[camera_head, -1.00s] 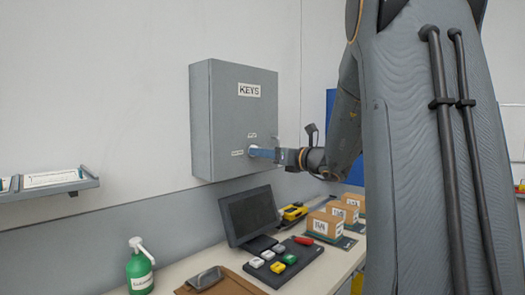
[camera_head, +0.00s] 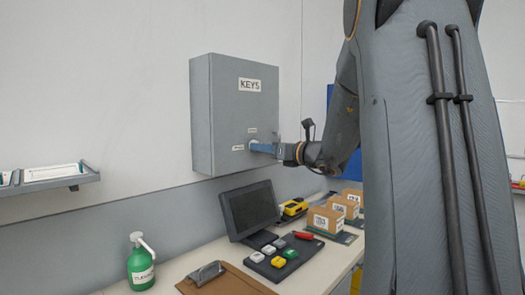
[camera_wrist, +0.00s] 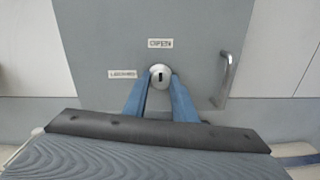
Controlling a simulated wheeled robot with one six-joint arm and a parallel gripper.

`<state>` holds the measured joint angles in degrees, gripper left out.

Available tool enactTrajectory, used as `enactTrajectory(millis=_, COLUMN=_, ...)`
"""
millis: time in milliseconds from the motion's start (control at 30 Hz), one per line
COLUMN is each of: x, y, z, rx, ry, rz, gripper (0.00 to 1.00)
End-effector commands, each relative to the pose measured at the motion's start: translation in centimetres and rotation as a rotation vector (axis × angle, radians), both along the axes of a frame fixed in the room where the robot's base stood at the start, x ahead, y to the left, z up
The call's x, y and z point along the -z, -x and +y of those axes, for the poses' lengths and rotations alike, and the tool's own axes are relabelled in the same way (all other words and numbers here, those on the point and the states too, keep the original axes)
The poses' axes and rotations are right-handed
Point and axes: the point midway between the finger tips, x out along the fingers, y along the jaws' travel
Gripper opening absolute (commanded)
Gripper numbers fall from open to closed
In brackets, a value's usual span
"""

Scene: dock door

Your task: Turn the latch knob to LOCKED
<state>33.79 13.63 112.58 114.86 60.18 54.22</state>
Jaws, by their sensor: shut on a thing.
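The grey key cabinet (camera_head: 230,115), labelled KEYS, hangs on the wall. Its round pale latch knob (camera_wrist: 160,71) is on the front, with a small dark upright mark in its middle. An OPEN label (camera_wrist: 160,43) is above the knob and a LOCKED label (camera_wrist: 122,74) is to its left. My gripper (camera_wrist: 161,84) is shut on the knob, one blue finger on each side. In the head view my gripper (camera_head: 258,147) reaches the cabinet from the right and hides most of the knob.
A handle (camera_wrist: 221,80) stands out right of the knob. Below, the bench holds a monitor (camera_head: 250,209), a green spray bottle (camera_head: 140,264), a clipboard (camera_head: 225,280), small boxes (camera_head: 325,221) and a yellow tool (camera_head: 293,207). A wall shelf (camera_head: 50,184) is at left.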

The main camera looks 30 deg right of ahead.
Motion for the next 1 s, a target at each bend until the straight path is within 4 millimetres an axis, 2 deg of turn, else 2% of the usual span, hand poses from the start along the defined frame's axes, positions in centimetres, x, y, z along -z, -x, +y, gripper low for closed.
enactTrajectory(millis=267, x=0.37, y=-0.15, z=-0.04, rx=0.001, ry=0.138, rz=-0.054, gripper=0.02)
enactTrajectory(millis=1000, x=0.55, y=-0.2, z=-0.04, rx=0.0, ry=0.698, rz=-0.256, gripper=0.02)
